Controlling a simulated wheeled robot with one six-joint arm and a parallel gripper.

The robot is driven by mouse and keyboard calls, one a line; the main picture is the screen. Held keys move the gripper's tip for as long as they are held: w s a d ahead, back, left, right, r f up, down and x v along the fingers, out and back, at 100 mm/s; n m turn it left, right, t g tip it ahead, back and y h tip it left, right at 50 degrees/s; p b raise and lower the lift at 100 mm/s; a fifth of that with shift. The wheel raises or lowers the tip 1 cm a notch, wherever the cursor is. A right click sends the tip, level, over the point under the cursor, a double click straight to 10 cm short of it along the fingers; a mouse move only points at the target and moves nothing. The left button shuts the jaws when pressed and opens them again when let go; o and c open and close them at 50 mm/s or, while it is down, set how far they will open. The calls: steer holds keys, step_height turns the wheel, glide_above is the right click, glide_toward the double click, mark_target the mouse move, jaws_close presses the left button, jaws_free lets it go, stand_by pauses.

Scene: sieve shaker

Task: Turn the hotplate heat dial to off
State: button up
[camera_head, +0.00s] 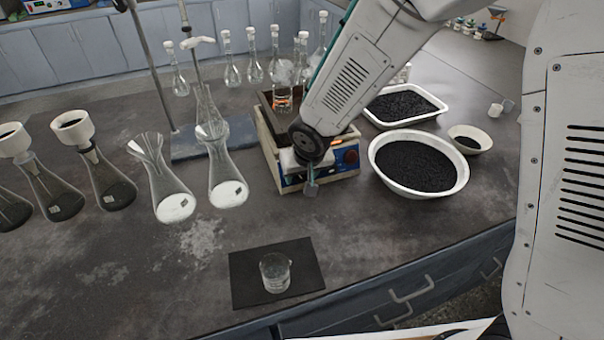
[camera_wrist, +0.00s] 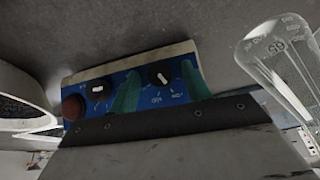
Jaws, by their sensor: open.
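The hotplate (camera_head: 277,160) stands on the dark bench, a boxy unit with a blue front panel that also shows in the wrist view (camera_wrist: 127,82). That panel carries two black dials and a red round button (camera_wrist: 73,107). One black dial (camera_wrist: 160,77) with a white mark lies between my gripper's two teal fingers; the other dial (camera_wrist: 97,90) is outside them, near the red button. My gripper (camera_wrist: 161,70) is open, its fingers on either side of the dial. I cannot tell whether they touch it. In the head view my gripper (camera_head: 309,184) is at the hotplate's front, and my arm hides part of the panel.
Glass flasks (camera_head: 228,190) stand left of the hotplate. A white bowl of black grains (camera_head: 460,183) and a tray (camera_head: 437,108) sit close on its right. A small beaker (camera_head: 275,272) stands on a black mat (camera_head: 243,290) in front. The bench left of the mat is clear.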

steer(key=c, duration=1)
steer(key=shift+a, duration=0.1)
steer(key=n+h, duration=0.1)
steer(key=n+t+h, duration=0.1)
steer(key=h, duration=0.1)
steer(key=shift+s+a+n, duration=0.15)
steer(key=shift+a+n, duration=0.05)
steer(key=shift+n, duration=0.1)
steer(key=n+t+h, duration=0.2)
steer(key=n+h, duration=0.1)
steer(key=shift+s+a+f+t, duration=0.1)
steer(key=shift+a+f+t, duration=0.1)
steer(key=shift+t, duration=0.1)
steer(key=o, duration=1)
